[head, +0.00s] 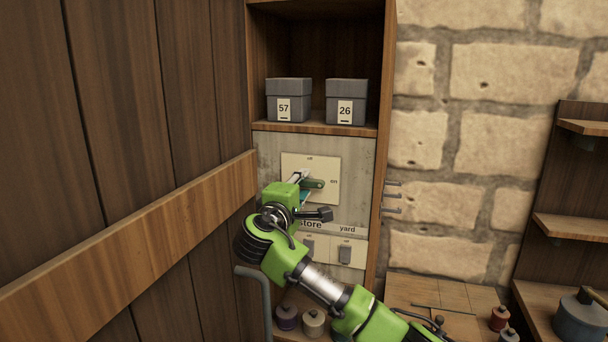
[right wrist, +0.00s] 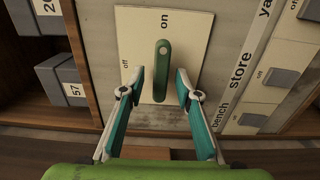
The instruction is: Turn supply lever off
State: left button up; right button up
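The green supply lever (head: 315,184) sits on a cream plate (head: 324,164) marked "off" at the top and "on" at the right. In the head view the lever points right, to "on". In the right wrist view the lever (right wrist: 162,72) points up the picture toward "on". My right gripper (head: 303,179) is at the plate and partly covers it in the head view. In the right wrist view its two fingers (right wrist: 160,78) are open, one on each side of the lever, with gaps visible. My left gripper is not in view.
Small switches (head: 345,254) sit below the plate with labels including "store" and "yard". Grey boxes 57 (head: 284,110) and 26 (head: 345,112) stand on the shelf above. A wooden door (head: 120,120) closes in on the left. Spools (head: 314,322) stand low under the panel.

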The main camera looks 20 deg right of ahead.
jog(key=shift+w+d+f, duration=0.1)
jog(key=shift+w+d, duration=0.35)
jog(key=shift+w, duration=0.15)
grip_shut()
